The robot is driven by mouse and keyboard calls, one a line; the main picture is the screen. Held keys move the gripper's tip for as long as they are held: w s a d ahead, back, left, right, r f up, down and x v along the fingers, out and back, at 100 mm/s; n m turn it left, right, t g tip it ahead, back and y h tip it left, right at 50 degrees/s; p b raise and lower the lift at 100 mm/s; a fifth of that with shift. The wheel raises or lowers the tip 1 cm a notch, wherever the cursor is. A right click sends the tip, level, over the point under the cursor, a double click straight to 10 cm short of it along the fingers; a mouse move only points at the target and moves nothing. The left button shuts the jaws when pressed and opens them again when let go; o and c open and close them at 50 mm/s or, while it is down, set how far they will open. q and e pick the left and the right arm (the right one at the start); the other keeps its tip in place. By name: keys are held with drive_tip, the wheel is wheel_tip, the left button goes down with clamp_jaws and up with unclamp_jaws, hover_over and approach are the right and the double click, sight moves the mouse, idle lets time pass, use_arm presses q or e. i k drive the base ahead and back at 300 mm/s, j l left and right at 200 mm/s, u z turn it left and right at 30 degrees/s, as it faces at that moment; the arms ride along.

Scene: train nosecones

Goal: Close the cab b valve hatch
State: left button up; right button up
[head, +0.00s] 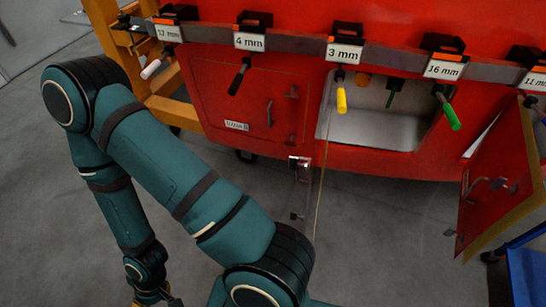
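On the red nosecone (310,45), a red hatch door (500,180) at the right stands swung open, with handles on its face. The opening beside it (375,125) shows a pale recess. To its left, another red hatch (255,105) with a small label lies flush in its frame and looks closed. I cannot read which hatch is cab b. My teal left arm bends across the left side, far from the open door. My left gripper (158,297) is at the bottom edge, mostly cut off, so its opening is unclear. My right gripper is out of view.
A grey rail (290,45) crosses the front, with several hanging tools and size labels such as 3 mm (344,52) and 16 mm (443,70). A yellow frame (170,105) stands left. A blue object (525,275) is at lower right. Grey floor (385,235) is clear in the middle.

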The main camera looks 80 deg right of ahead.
sight(316, 144)
drive_tip(key=i+j+z, duration=0.1)
drive_tip(key=i+z, duration=0.3)
drive_tip(key=i+j+z, duration=0.2)
drive_tip(key=i+z, duration=0.3)
drive_tip(key=z, duration=2.8)
